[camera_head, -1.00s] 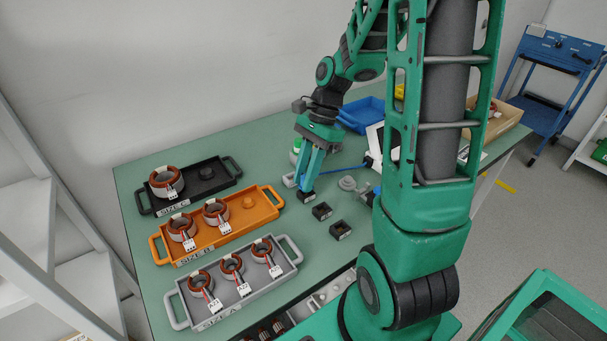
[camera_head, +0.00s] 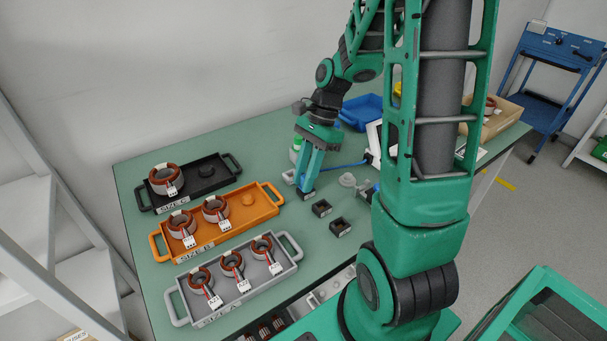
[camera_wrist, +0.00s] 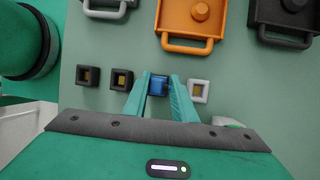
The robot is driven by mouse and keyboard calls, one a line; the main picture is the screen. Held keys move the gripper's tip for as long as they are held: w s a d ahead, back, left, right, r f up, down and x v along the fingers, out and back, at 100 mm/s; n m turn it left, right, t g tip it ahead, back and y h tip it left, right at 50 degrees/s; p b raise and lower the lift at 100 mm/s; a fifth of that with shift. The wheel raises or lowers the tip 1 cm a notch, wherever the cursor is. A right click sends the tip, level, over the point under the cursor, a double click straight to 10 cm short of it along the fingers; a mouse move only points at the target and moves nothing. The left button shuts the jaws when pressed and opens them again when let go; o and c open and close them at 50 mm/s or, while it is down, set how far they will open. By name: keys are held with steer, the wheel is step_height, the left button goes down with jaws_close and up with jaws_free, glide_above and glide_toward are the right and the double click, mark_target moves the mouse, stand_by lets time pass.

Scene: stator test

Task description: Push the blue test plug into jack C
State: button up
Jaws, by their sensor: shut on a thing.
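The blue test plug (camera_wrist: 158,85) sits between the fingertips of my gripper (camera_wrist: 160,92) in the wrist view. My gripper also shows in the head view (camera_head: 308,188), shut on the plug and pointing down at a dark jack (camera_head: 306,195). This jack is mostly hidden by the fingers, and I cannot tell how deep the plug is in it. Two more dark square jacks stand beside it, a middle one (camera_head: 322,208) and a near one (camera_head: 340,227). A pale square jack (camera_wrist: 198,90) is on the other side of my gripper. I cannot read the jack letters.
A black tray (camera_head: 208,187), an orange tray (camera_head: 262,205) and a grey tray (camera_head: 284,262) hold copper-wound stators at left. A blue cable (camera_head: 345,166) runs toward my gripper from the right. Green table is clear between jacks and trays.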

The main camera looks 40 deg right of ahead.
steer(key=o, duration=1.1)
steer(key=shift+r, duration=0.1)
steer(key=v, duration=1)
steer(key=shift+d+r, duration=0.2)
steer(key=shift+r, duration=0.05)
steer(key=s+d+n+t+h, duration=0.1)
steer(key=s+n+h, duration=0.3)
steer(key=s+n, duration=0.8)
steer(key=s, duration=0.7)
steer(key=shift+s+d+f, duration=0.3)
steer(key=shift+s+f, duration=0.05)
steer(key=shift+f, duration=0.05)
